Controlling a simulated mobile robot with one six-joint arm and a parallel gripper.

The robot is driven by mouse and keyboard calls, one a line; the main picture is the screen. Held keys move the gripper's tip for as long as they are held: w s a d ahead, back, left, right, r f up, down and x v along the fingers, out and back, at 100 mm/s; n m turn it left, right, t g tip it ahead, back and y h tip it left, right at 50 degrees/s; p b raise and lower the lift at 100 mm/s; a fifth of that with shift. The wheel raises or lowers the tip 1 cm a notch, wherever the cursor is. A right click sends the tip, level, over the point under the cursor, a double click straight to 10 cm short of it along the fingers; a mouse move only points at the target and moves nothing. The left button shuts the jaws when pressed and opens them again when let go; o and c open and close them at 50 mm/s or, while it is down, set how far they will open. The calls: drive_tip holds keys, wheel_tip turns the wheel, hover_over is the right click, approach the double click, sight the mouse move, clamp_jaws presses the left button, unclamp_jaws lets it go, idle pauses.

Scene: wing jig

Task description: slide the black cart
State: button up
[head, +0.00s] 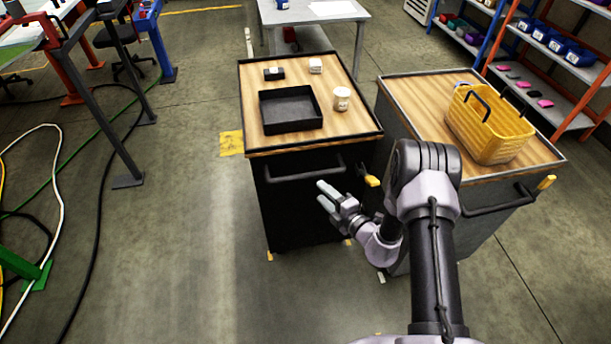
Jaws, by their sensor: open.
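The black cart (287,203) stands ahead of me in the head view, with a wooden top edged in black and a dark bar handle (303,172) across its near side. A black tray (290,125), a white cup (341,99), a small black item (274,74) and a small white box (315,65) are on its top. My gripper (322,192) is open and empty, in front of the cart's near face, a little below the right part of the handle in the picture. Whether it touches the cart cannot be told.
A grey cart (482,225) with a yellow basket (488,130) stands close on the right. A light table (312,12) is behind. Shelves with bins (560,90) stand at the far right. Cables (95,215) lie on the floor at left; floor left of the black cart is clear.

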sight(307, 177)
drive_tip(key=b+x, duration=0.2)
drive_tip(key=x, duration=0.7)
drive_tip(key=shift+w+a+f, duration=0.2)
drive_tip(key=shift+w, duration=0.1)
drive_tip(key=shift+w+a+b, duration=0.35)
drive_tip(key=shift+w, duration=0.05)
clamp_jaws()
idle(0.4)
